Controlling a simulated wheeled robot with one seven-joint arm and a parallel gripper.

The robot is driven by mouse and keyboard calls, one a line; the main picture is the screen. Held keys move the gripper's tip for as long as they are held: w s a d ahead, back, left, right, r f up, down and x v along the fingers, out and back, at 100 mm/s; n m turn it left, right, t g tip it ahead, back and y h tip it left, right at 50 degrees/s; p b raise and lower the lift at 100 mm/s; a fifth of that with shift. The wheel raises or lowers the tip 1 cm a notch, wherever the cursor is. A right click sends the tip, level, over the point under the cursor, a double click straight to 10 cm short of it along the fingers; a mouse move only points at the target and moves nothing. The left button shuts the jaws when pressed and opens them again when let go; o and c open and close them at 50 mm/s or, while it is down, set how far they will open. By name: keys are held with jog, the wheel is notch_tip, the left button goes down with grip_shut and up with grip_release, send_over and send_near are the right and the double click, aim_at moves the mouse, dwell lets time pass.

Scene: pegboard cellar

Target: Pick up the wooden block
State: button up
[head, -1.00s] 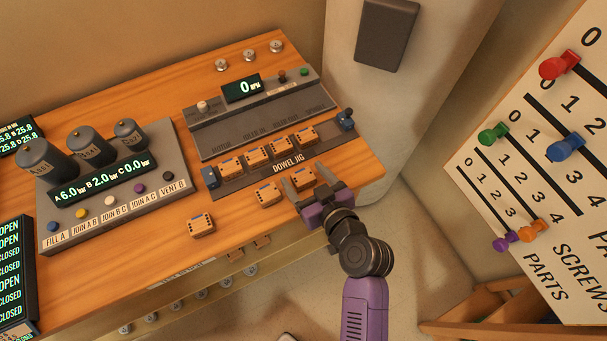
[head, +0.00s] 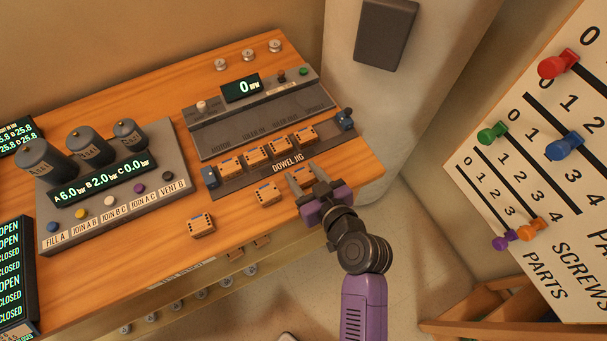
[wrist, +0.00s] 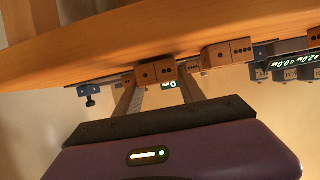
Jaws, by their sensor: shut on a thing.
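My gripper (head: 307,180) is shut on a wooden block (head: 300,175) near the right front of the bench, just in front of the dowel jig. The fingers and purple wrist hide part of the block. In the wrist view the block (wrist: 155,73), with dark dots on its faces, sits between the fingertips of my gripper (wrist: 157,88). I cannot tell whether it is clear of the bench top. Two other loose blocks lie to the left, one close by (head: 268,193) and one farther off (head: 202,225).
Several more blocks stand in a row in the dowel jig (head: 225,188), right behind my gripper. A grey machine with a display (head: 241,89) is behind it. A valve panel (head: 110,200) stands at left. The bench's front edge is close; a pegged board (head: 530,150) is at right.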

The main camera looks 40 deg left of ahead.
aim_at(304, 177)
notch_tip(304, 177, up, 20)
jog(key=shift+f+b, duration=0.15)
jog(key=shift+b, duration=0.15)
